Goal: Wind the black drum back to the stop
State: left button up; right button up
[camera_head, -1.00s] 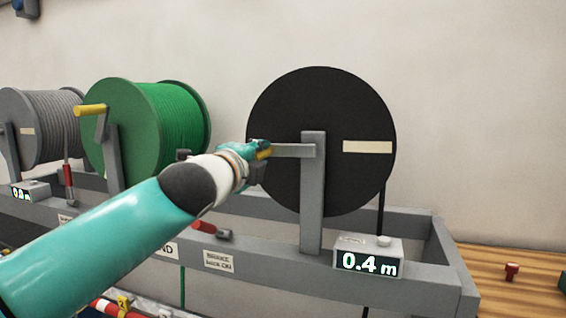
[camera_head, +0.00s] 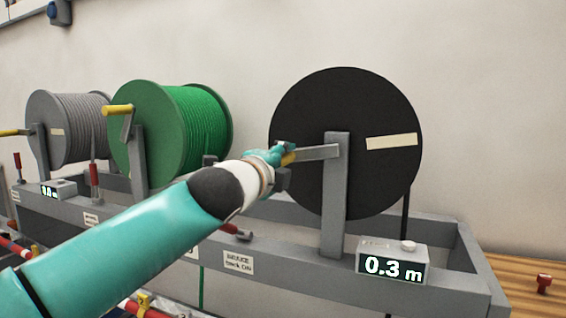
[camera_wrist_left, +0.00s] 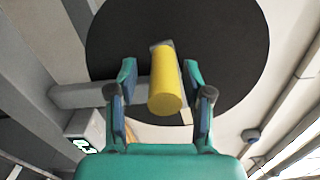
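The black drum (camera_head: 300,105) stands on the grey rack, with a cream strip (camera_head: 391,141) on its face tilted slightly, right end up. Its crank arm (camera_head: 318,152) points left and slightly down from the grey post. My left gripper (camera_head: 284,160) is at the crank's yellow handle (camera_head: 289,158). In the left wrist view, the fingers (camera_wrist_left: 160,80) stand on either side of the yellow handle (camera_wrist_left: 166,85), with visible gaps. The counter box (camera_head: 393,262) below the drum reads 0.3 m. Any stop is not clearly visible. My right gripper is out of view.
The green drum (camera_head: 150,130) with its own yellow-handled crank (camera_head: 118,110) and a grey drum (camera_head: 70,125) stand to the left. A brake label (camera_head: 238,262) is on the front rail. A wooden bench (camera_head: 520,285) lies at right.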

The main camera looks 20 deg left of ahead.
pick_arm(q)
jog(key=shift+s+a+r, duration=0.1)
jog(key=shift+s+r, duration=0.05)
jog(key=shift+s, duration=0.25)
jog(key=s, duration=1.1)
jog(key=shift+s+a, duration=0.15)
jog(key=shift+a, duration=0.3)
